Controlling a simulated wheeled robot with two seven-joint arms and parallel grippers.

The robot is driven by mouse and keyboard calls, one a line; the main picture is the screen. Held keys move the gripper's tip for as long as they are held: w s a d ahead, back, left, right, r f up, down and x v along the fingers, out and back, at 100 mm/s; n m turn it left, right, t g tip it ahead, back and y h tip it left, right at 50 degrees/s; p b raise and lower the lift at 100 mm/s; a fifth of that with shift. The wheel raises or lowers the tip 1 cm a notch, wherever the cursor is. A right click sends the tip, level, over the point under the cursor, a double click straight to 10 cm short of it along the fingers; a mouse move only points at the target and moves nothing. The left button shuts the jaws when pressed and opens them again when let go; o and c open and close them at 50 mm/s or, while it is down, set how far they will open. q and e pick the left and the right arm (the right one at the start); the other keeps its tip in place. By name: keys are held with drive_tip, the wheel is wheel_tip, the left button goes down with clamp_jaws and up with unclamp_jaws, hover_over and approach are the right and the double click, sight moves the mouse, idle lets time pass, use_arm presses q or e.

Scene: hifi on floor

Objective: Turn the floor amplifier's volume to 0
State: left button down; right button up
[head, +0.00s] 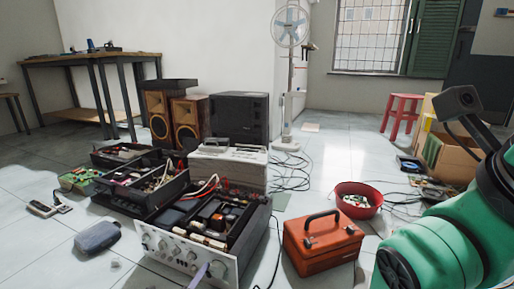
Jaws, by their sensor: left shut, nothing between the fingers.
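The floor amplifier (173,262) sits on the tiled floor at the lower centre, its top open over its inner parts. Its silver front panel carries several knobs; a larger round knob (218,269) is near the panel's right end. The narrow purple-grey tip of my left gripper (199,276) comes up from the bottom edge, just left of that knob and in front of the panel. It is shut and empty. I cannot tell whether it touches the panel or the knob. The knob's setting is too small to read. My right gripper is out of view.
A red toolbox (322,246) stands right of the amplifier, with a red bowl (358,201) behind it. Opened black devices (150,188) and a pale unit (228,165) sit behind the amplifier. A grey pouch (97,237) lies left. My green right arm fills the lower right.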

use_arm(q)
drive_tip(key=shift+f, duration=0.55)
drive_tip(key=p+v, duration=0.3)
drive_tip(key=v, duration=0.3)
drive_tip(key=shift+a, duration=0.4)
drive_tip(key=shift+w, duration=0.15)
